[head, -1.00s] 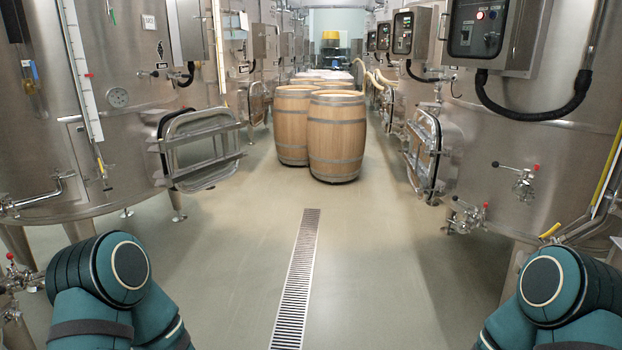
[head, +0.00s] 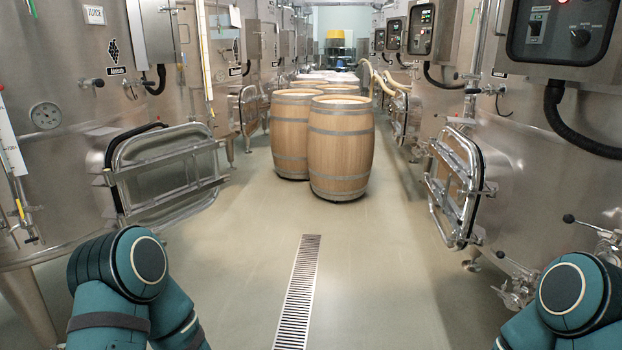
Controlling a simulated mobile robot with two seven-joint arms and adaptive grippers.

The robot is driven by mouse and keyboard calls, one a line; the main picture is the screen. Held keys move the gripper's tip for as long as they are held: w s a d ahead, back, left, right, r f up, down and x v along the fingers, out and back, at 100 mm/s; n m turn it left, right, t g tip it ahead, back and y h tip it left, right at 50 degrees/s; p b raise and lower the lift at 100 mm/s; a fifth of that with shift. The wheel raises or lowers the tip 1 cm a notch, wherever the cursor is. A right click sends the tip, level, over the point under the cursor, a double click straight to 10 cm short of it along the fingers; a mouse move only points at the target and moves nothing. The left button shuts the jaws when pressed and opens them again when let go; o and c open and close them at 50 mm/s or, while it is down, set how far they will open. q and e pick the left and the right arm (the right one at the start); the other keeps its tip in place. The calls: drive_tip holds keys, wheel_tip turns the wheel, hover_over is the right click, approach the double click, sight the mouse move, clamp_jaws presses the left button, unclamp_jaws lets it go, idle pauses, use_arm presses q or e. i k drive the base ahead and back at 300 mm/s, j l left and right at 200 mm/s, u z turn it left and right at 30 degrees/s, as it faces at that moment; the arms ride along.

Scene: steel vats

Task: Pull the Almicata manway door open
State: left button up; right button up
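A steel manway door (head: 163,203) with a rectangular rounded frame and crossbars is on the near left vat (head: 70,178). A dark gasket edge shows at its upper left, but I cannot tell whether it is latched. A similar manway door (head: 448,205) is on the near right vat. Small dark labels are on the left vat (head: 117,71) and the right vat (head: 500,74); I cannot read Almicata on either for sure. Neither of my grippers is in view; only my arm links show at the lower left and lower right, apart from both doors.
Wooden barrels (head: 341,150) stand in the aisle ahead. A floor drain grate (head: 299,290) runs along the middle of clear floor. Control boxes (head: 565,35) and a valve (head: 515,285) stick out on the right. Smaller manway doors (head: 243,110) are farther back.

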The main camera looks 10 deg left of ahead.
sight(165, 178)
drive_tip(key=i+u, duration=0.15)
drive_tip(key=i, duration=0.6)
drive_tip(key=i+l+u, duration=0.15)
drive_tip(key=i, duration=0.6)
